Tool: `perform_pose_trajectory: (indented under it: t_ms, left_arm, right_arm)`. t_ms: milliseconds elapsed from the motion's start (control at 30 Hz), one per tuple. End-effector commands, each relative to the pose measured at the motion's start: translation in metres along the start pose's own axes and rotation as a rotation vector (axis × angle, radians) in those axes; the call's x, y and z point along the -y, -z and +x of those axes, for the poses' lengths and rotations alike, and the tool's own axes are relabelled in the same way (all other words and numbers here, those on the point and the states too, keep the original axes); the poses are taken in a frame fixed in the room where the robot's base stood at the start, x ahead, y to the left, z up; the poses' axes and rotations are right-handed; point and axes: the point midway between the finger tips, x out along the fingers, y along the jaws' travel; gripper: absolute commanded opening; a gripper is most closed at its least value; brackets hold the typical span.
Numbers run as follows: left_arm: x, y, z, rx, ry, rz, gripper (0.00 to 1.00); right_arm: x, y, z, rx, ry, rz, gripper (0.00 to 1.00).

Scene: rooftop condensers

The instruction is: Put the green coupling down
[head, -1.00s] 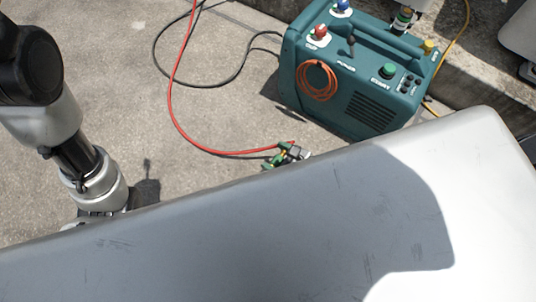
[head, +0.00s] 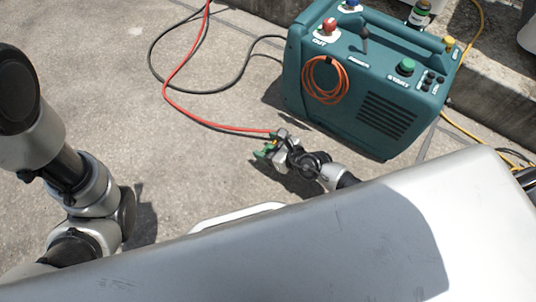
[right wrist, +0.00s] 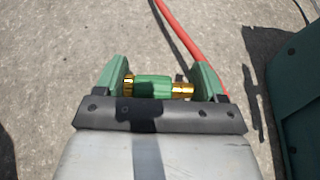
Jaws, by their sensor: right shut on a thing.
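The green coupling (right wrist: 152,87) with brass ends sits crosswise between the two green fingers of my right gripper (right wrist: 155,84) in the right wrist view. The gripper is shut on it. In the head view my right gripper (head: 270,146) is over the concrete, left of the teal machine. The coupling is too small to make out clearly there. The red hose (head: 213,122) runs to the gripper, and it also shows behind the right finger in the right wrist view (right wrist: 180,30). My left arm is at the left, but its gripper is not in view.
The teal machine (head: 375,110) with knobs and a coiled orange cord (head: 325,82) stands right of my right gripper. A black cable (head: 165,38) lies on the concrete behind. A concrete ledge (head: 500,95) runs along the right. Bare concrete (head: 90,100) is open to the left.

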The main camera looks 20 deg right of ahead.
Motion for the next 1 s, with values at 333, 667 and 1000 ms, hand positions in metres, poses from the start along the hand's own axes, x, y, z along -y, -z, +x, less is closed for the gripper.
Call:
perform_pose_trajectory:
  t_ms: [333,667,1000]
  left_arm:
    - [-0.008,0.013,-0.039,0.001,0.000,0.000,0.57]
    - [-0.007,0.012,-0.036,0.003,0.000,-0.001,0.57]
    - [-0.007,0.012,-0.036,0.002,0.000,0.000,0.57]
  right_arm:
    - [-0.001,0.036,0.016,0.001,-0.001,-0.001,0.41]
    - [-0.001,0.035,0.015,0.001,-0.002,-0.002,0.41]
    - [0.000,0.047,0.019,-0.004,-0.001,-0.004,0.41]
